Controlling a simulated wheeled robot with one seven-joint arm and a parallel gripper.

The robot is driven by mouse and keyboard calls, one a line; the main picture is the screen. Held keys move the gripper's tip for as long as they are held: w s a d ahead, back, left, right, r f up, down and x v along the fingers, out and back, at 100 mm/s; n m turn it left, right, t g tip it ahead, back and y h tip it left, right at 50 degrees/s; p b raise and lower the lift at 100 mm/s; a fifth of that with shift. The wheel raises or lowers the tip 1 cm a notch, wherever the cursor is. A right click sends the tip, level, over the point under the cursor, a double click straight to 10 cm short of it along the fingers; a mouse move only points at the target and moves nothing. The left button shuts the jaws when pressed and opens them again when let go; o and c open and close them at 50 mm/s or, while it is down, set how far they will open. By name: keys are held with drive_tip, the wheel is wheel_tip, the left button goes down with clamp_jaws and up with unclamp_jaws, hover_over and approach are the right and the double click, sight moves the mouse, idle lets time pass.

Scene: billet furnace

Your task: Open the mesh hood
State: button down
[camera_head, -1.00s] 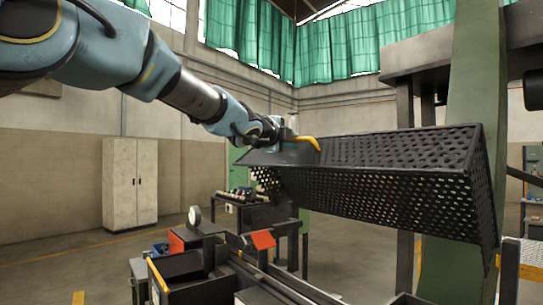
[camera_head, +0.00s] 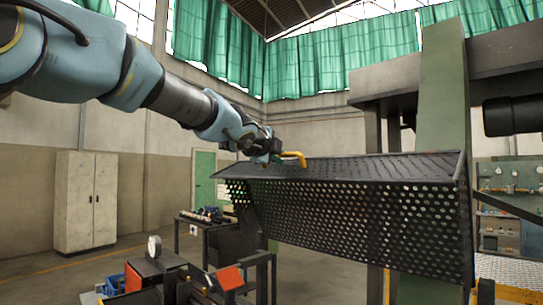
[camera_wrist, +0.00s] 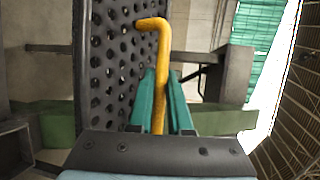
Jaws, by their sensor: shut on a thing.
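The black perforated mesh hood (camera_head: 370,215) spans the middle and right of the head view. Its mesh front hangs down steeply, its top panel shows as a thin slanting strip, and open space is visible beneath it. A bent yellow handle (camera_head: 293,154) stands at the hood's top left. My gripper (camera_head: 274,158) reaches it from the left. In the wrist view, my gripper's green fingers (camera_wrist: 161,82) are shut on the yellow handle (camera_wrist: 153,26), whose bent end sticks out beyond them. The hood's holed panel (camera_wrist: 108,60) is close on the left there.
A green column (camera_head: 442,110) and a dark cylinder (camera_head: 513,116) stand at the right. Below the hood's left end are a pressure gauge (camera_head: 154,246) and a red-orange block (camera_head: 229,278). A pale cabinet (camera_head: 86,202) stands by the far wall, with open floor before it.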

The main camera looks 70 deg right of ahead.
drive_tip(key=shift+s+d+r, duration=0.15)
drive_tip(key=shift+d, duration=0.3)
drive_tip(key=c, duration=1.1)
unclamp_jaws()
drive_tip(key=shift+s+a+r+b, duration=0.1)
drive_tip(key=shift+a+r+b, duration=0.2)
drive_tip(key=shift+a, duration=1.45)
drive_tip(key=shift+s+a+r+b, duration=0.15)
drive_tip(key=shift+a+r, duration=0.3)
drive_tip(key=shift+a, duration=1.35)
drive_tip(key=shift+w+a+r+b, duration=0.1)
drive_tip(key=shift+a+r+b, duration=0.25)
drive_tip(key=shift+a, duration=1.4)
